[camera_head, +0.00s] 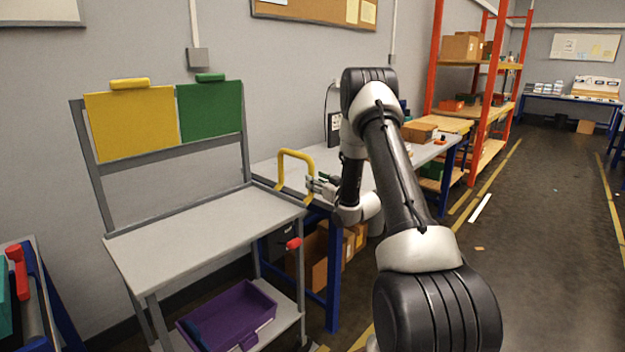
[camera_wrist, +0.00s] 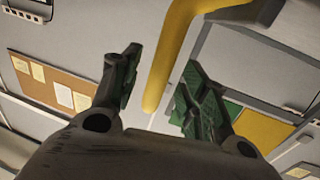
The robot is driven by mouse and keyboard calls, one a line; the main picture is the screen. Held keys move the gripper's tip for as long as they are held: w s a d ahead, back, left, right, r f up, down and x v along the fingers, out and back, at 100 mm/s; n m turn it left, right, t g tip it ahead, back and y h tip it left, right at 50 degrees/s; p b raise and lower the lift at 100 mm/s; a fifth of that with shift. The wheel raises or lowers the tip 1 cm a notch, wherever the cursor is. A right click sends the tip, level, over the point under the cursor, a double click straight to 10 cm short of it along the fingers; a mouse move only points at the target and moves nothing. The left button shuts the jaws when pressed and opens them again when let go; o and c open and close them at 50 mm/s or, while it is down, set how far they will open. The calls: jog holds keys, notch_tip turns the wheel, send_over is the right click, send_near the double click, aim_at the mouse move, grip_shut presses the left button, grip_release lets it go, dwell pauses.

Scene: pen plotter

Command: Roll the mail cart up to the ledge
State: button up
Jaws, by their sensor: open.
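The mail cart (camera_head: 195,232) is a grey two-level frame at left centre, with a yellow panel (camera_head: 130,122) and a green panel (camera_head: 209,110) on its back. A yellow bar handle (camera_head: 296,155) rises at its right end. My gripper (camera_head: 312,187) is at the right leg of this handle. In the wrist view my gripper (camera_wrist: 160,85) is open, and the yellow handle (camera_wrist: 168,55) shows between its two fingers; I cannot tell if they touch it. I cannot tell for certain which surface is the ledge.
A purple bin (camera_head: 228,318) sits on the cart's lower shelf. A red lever (camera_head: 293,243) is at its right front leg. A workbench (camera_head: 420,153) with blue legs stands along the wall behind my arm. Orange shelving (camera_head: 478,110) stands farther back. Open floor (camera_head: 545,240) lies at right.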

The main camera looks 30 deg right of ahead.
jog(key=shift+w+a, duration=0.2)
jog(key=shift+w, duration=0.75)
jog(key=shift+w+a, duration=0.15)
jog(key=shift+w, duration=0.75)
jog(key=shift+c, duration=0.3)
grip_shut()
